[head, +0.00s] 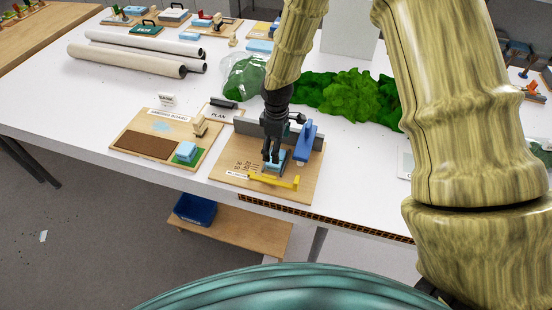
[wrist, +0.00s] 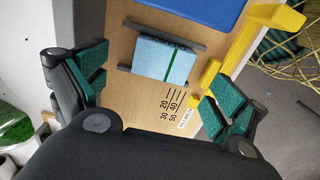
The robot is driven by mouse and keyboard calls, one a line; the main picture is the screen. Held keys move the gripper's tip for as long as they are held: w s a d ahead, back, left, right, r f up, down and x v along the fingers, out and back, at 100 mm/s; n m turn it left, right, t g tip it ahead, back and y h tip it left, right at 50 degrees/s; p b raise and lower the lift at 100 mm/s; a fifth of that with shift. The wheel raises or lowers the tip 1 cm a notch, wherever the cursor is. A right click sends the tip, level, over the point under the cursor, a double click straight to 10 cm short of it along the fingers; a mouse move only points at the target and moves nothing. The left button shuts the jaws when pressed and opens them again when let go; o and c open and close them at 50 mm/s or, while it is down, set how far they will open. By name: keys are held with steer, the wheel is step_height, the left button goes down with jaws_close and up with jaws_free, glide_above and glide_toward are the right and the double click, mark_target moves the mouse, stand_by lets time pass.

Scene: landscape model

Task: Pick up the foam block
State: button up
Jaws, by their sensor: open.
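A light blue foam block (wrist: 165,60) with a dark green stripe lies between two grey rails on a wooden board in the wrist view. In the head view the block (head: 281,155) is partly hidden by my gripper (head: 271,158), which points down over the board (head: 235,165). In the wrist view my gripper (wrist: 158,90) is open, its two green-padded fingers spread wide. The block shows beyond the gap between them, with no visible contact. The height of the fingertips above the block is hard to tell.
A blue upright piece (head: 306,141) stands right of the block, and a yellow bar (head: 275,181) lies in front. Another board (head: 155,147) with a light blue block (head: 186,151) sits to the left. Green foliage (head: 345,96) lies behind. The white table's front edge is close.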

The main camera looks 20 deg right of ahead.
steer(key=shift+s+f+p, duration=0.15)
steer(key=shift+f+p, duration=0.25)
steer(key=shift+f, duration=0.25)
steer(key=shift+a+f+p, duration=0.15)
steer(key=shift+f+p, duration=0.5)
steer(key=shift+f, duration=1.35)
steer(key=c, duration=0.7)
